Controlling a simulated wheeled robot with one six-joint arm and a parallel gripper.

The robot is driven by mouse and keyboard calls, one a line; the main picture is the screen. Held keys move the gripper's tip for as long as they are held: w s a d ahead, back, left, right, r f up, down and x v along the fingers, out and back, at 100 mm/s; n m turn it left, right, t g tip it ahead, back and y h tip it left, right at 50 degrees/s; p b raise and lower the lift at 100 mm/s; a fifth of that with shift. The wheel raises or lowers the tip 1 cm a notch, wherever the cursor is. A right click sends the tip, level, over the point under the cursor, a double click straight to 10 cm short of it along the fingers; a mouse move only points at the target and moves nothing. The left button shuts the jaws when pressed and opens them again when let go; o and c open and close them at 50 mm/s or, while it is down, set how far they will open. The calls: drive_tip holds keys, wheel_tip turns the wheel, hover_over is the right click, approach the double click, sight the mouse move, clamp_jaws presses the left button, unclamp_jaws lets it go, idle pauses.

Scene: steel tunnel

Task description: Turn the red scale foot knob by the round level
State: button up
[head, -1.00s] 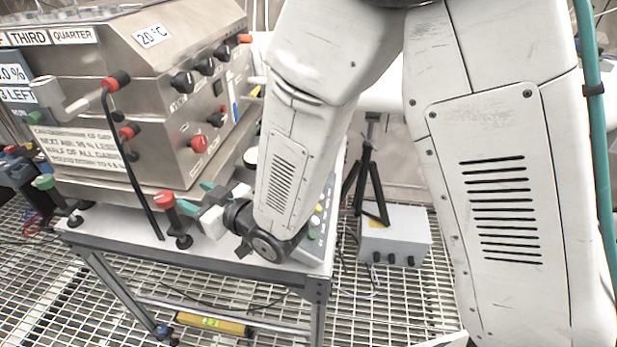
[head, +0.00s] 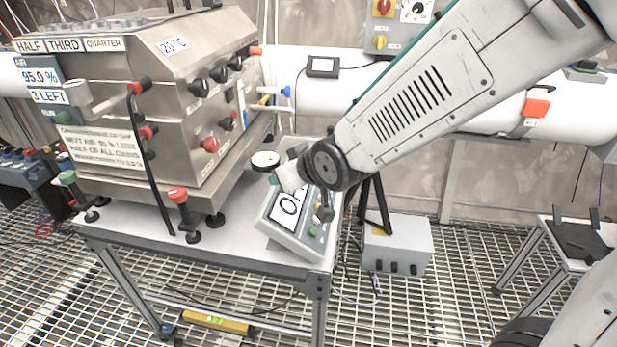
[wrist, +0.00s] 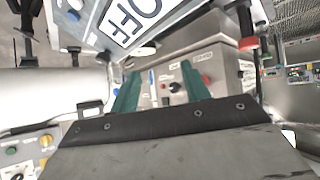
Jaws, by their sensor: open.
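The red foot knob (head: 178,194) stands upright on a dark stem at the front corner of the steel box (head: 190,110), on the table. A round white-topped disc (head: 265,160), possibly the round level, sits at the box's right side. My gripper (head: 274,180) is just in front of that disc, to the right of the red knob and apart from it. In the wrist view its two green fingers (wrist: 162,88) are spread with nothing between them. A red-topped part (wrist: 248,43) shows there at upper right; I cannot tell whether it is the foot knob.
A display unit (head: 290,222) lies on the table under my gripper. A green foot knob (head: 67,178) is at the box's left.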

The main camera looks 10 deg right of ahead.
drive_tip(key=s+d, duration=0.1)
drive_tip(key=s+d+h, duration=0.1)
drive_tip(key=d, duration=0.1)
drive_tip(key=shift+r+m, duration=0.3)
drive_tip(key=shift+r, duration=0.1)
drive_tip(key=s+d+f+m+g+h, duration=0.1)
drive_tip(key=s+d+f+g+h, duration=0.15)
drive_tip(key=s+d+g, duration=0.6)
drive_tip(key=s+d+r+m, duration=0.2)
drive_tip(key=s+d+r, duration=0.2)
drive_tip(key=s, duration=0.4)
drive_tip(key=s+d+r+m, duration=0.1)
drive_tip(key=s+d+r, duration=0.3)
drive_tip(key=s, duration=0.4)
drive_tip(key=shift+s+r+m+h, duration=0.25)
drive_tip(key=shift+r+m+h, duration=0.2)
drive_tip(key=shift+r, duration=0.2)
